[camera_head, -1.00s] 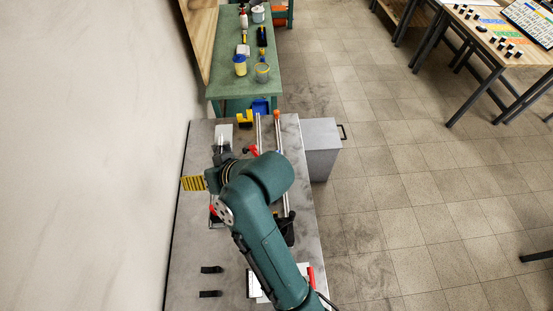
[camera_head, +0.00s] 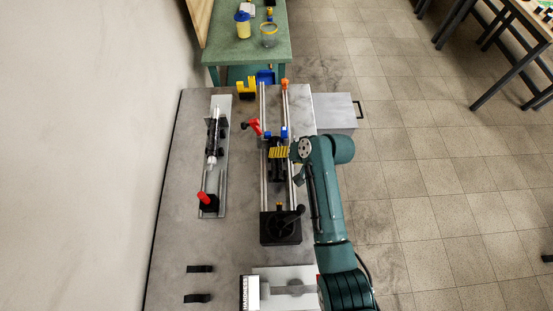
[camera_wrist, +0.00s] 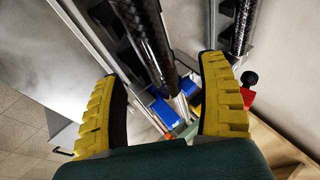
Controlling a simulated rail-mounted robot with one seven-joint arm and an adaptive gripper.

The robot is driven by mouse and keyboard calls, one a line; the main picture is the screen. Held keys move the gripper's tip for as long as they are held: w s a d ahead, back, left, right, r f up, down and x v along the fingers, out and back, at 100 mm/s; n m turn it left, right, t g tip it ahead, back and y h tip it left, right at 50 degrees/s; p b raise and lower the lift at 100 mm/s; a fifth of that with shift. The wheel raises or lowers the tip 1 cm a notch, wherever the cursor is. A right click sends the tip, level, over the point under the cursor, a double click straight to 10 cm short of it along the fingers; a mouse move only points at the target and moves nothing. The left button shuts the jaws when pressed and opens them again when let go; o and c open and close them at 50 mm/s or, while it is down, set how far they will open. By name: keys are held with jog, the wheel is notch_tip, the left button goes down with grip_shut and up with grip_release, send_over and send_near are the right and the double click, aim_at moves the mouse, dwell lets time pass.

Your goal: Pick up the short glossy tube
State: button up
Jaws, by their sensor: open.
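My gripper (camera_head: 279,152) is over the twin-rail fixture, its yellow fingers wide apart and empty. The wrist view also shows the gripper (camera_wrist: 160,70). A dark, shiny woven tube (camera_wrist: 145,28) runs between the fingers in the wrist view, pointing at a blue block (camera_wrist: 165,110); its upper end is cut off by the frame. A second dark woven tube (camera_wrist: 243,25) shows beyond the right finger. In the head view a dark tube with pale ends (camera_head: 214,138) lies in the left fixture. Which tube is the shorter I cannot tell.
The rail fixture (camera_head: 264,105) has a red-handled clamp (camera_head: 254,127) on its left and a black base (camera_head: 280,229) at its near end. A yellow block (camera_head: 246,88) stands behind. Bare grey table (camera_head: 183,150) lies left; two black strips (camera_head: 199,268) are near the front.

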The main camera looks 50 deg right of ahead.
aim_at(277, 159)
jog(key=b+x, duration=0.1)
jog(key=x, duration=0.5)
jog(key=shift+s+d+f, duration=0.1)
jog(key=shift+d+f, duration=0.05)
jog(key=shift+f, duration=0.05)
jog(key=c, duration=1.3)
